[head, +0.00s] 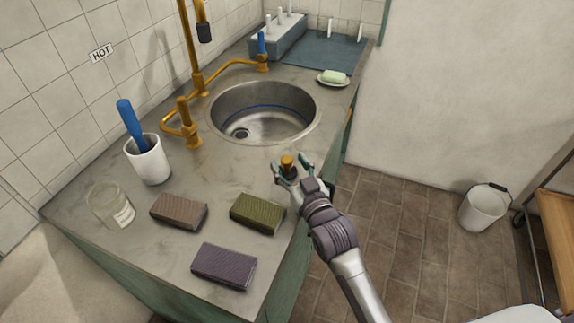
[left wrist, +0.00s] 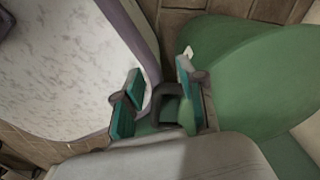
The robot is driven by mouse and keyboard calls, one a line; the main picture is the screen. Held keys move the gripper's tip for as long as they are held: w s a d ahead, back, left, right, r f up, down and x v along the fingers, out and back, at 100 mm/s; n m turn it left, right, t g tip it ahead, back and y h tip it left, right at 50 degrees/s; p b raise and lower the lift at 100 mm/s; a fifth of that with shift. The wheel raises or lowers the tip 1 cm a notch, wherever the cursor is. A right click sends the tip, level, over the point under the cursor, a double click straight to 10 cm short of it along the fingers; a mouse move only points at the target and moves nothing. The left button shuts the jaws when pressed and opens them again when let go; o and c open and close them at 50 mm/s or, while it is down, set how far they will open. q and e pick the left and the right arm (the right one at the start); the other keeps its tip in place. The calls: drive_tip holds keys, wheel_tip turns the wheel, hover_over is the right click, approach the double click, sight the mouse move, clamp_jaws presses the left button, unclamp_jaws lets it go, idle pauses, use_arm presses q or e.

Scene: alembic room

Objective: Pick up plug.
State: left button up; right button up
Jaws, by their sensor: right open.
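The plug (head: 287,162) is a small piece with a brass-coloured top and a dark lower part. It is at the counter's right edge, to the front right of the sink, in the head view. My right gripper (head: 292,168) is open, with its fingers on either side of the plug. I cannot tell whether they touch it, and they hide part of its base. My left gripper (left wrist: 158,96) shows only in the left wrist view, with its fingers apart and nothing seen between them.
The counter (head: 128,240) holds a steel sink (head: 285,122), brown (head: 178,211), green (head: 257,213) and purple (head: 223,265) sponges, a glass jar (head: 108,206) and a white cup (head: 150,160) with a blue-handled tool. A bucket (head: 482,208) stands on the floor at right.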

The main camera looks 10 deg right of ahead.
drive_tip(key=shift+w+a+f, duration=0.1)
drive_tip(key=shift+w+a, duration=0.1)
drive_tip(key=shift+w, duration=0.85)
drive_tip(key=shift+s, duration=0.1)
clamp_jaws()
